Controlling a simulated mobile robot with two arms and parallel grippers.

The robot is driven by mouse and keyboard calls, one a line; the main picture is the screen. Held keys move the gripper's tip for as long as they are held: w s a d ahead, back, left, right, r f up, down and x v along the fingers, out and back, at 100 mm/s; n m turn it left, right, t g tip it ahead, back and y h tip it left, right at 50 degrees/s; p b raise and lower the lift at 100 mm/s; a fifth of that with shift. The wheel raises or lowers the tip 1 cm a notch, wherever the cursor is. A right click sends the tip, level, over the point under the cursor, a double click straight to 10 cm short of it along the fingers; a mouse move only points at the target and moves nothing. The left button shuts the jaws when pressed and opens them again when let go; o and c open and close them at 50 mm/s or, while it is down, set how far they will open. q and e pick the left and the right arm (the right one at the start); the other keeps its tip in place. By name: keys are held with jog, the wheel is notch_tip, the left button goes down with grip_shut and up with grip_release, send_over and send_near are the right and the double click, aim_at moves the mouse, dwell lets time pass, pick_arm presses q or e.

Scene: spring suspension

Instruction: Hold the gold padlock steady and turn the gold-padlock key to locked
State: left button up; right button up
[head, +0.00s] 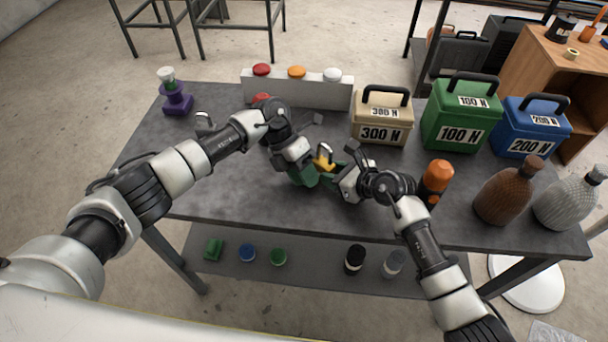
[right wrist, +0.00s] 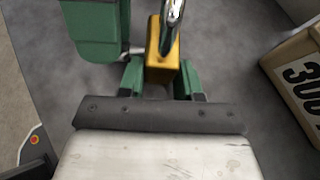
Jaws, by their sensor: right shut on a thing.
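The gold padlock (head: 323,163) is near the middle of the table, between my two grippers. In the right wrist view its gold body (right wrist: 163,62) and chrome shackle (right wrist: 172,16) show. My right gripper (right wrist: 161,82) is shut on the padlock body, a green finger at each side. My left gripper (head: 306,177) has its green fingers beside the padlock; in the right wrist view it (right wrist: 97,32) is left of the padlock. A small silver piece (right wrist: 134,48) shows between them, perhaps the key. I cannot tell if the left fingers are closed on it.
A white box (head: 300,92) with red, orange and white buttons stands at the back. Cases marked 300 N (head: 380,120), 100 N (head: 460,117) and 200 N (head: 532,127) stand at right. An orange-capped bottle (head: 437,174) is close to my right arm. The left front tabletop is clear.

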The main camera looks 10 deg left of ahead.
pick_arm(q)
jog(key=o, duration=0.4)
jog(key=shift+o, duration=0.2)
